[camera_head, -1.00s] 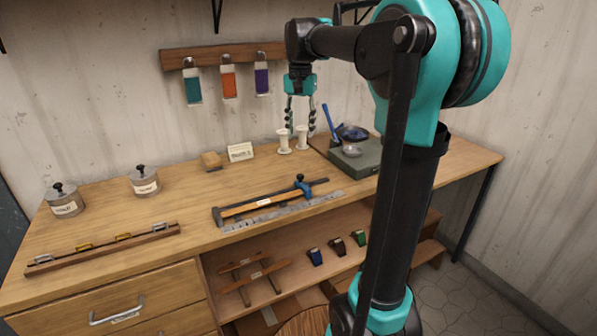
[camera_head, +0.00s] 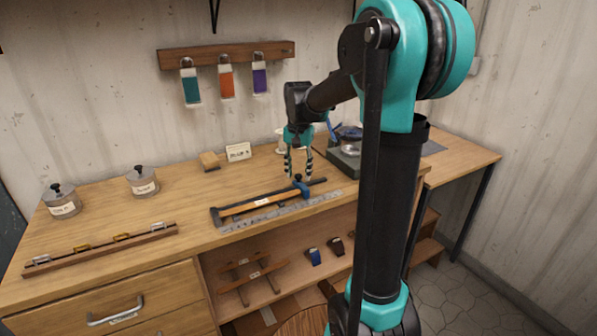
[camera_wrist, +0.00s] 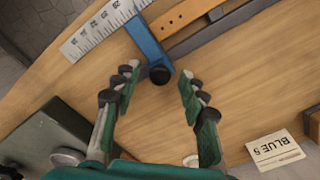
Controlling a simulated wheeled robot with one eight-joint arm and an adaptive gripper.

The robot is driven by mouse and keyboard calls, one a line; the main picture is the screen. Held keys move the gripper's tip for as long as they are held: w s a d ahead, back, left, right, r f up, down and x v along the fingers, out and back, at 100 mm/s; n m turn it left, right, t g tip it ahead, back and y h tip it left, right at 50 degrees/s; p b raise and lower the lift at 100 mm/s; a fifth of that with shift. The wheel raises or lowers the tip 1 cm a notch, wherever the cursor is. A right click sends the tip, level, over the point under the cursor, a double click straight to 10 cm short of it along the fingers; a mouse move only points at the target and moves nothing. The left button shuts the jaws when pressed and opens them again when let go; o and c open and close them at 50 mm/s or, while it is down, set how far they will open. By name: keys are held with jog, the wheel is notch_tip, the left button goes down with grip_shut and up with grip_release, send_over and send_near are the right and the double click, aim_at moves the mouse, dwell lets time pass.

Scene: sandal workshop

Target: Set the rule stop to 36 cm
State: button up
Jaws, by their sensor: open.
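The rule (camera_head: 270,215) is a grey graduated strip along the bench's front edge, beside a dark bar with a wooden strip (camera_head: 245,208). The blue stop (camera_head: 303,189) with a black knob sits across them near the right end. In the wrist view the blue stop (camera_wrist: 147,42) crosses from the rule (camera_wrist: 100,30), with its black knob (camera_wrist: 160,74) towards my fingers. My gripper (camera_head: 298,177) is open and empty above the bench, close to the stop. In the wrist view the knob lies between and just beyond the fingertips (camera_wrist: 156,82). The scale reading at the stop is too small to tell.
A card reading "BLUE 5" (camera_wrist: 275,150) lies behind the rule. A dark green block with a bowl (camera_head: 345,161) stands at the right. Two lidded jars (camera_head: 143,181) and a long wooden rack (camera_head: 100,249) are at the left.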

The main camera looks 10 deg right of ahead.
jog(key=shift+c, duration=0.4)
grip_shut()
jog(key=shift+d, duration=0.1)
jog(key=w+d, duration=0.1)
jog(key=d, duration=0.2)
jog(key=w+d, duration=0.1)
jog(key=d, duration=0.2)
jog(key=w+d, duration=0.1)
jog(key=d, duration=0.2)
jog(key=shift+w+d, duration=0.1)
jog(key=shift+d, duration=0.2)
jog(key=shift+o, duration=0.4)
grip_release()
jog(key=shift+d, duration=0.1)
